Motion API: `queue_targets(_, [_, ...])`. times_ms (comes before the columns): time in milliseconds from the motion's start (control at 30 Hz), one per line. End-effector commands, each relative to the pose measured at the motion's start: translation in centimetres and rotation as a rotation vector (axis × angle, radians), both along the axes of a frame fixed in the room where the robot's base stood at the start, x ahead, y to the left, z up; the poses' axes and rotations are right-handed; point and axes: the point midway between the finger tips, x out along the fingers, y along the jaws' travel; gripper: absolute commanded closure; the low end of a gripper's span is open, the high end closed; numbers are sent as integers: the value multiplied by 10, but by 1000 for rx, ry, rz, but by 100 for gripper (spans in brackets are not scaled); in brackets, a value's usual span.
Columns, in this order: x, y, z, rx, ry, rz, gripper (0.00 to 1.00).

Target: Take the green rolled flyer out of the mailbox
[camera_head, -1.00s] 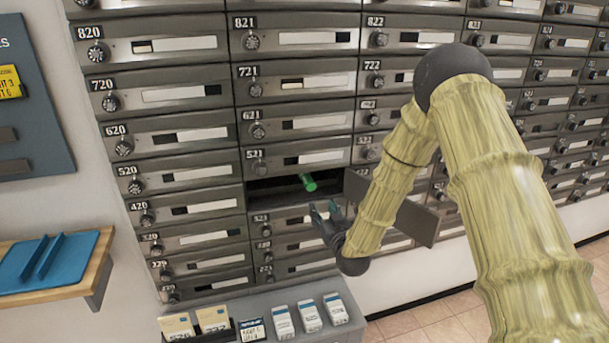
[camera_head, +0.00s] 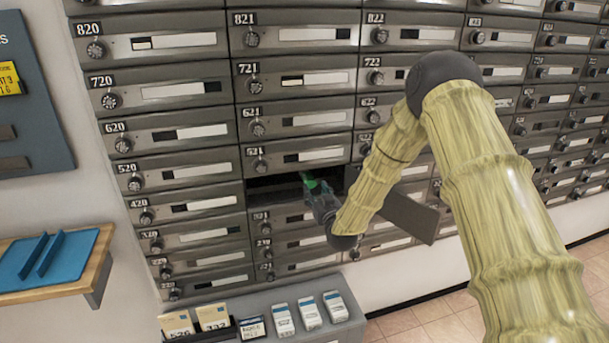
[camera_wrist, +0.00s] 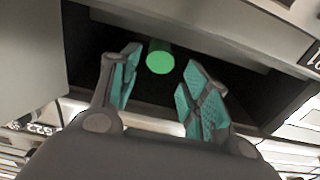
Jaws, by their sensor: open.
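My gripper (camera_head: 312,183) is at the mouth of that box. In the wrist view its two teal-padded fingers (camera_wrist: 158,92) are spread apart, one on each side of the flyer and a little short of its end. The flyer's far part is hidden inside the box.
The open mailbox door (camera_head: 410,217) hangs to the right of the opening, behind my arm. Closed mailboxes surround the opening. Below, a grey ledge (camera_head: 290,300) holds several small boxes and cards. A wooden shelf with a blue tray (camera_head: 45,262) is at the left.

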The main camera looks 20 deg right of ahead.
Motion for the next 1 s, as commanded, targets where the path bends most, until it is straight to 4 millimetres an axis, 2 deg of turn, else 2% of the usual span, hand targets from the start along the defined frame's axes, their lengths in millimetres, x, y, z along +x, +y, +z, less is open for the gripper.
queue_targets(500, [45,2,-1,-1,-2,1,54])
queue_targets(700, [55,2,0,-1,-2,1,54])
queue_targets(1000, [58,2,0,0,0,1,54])
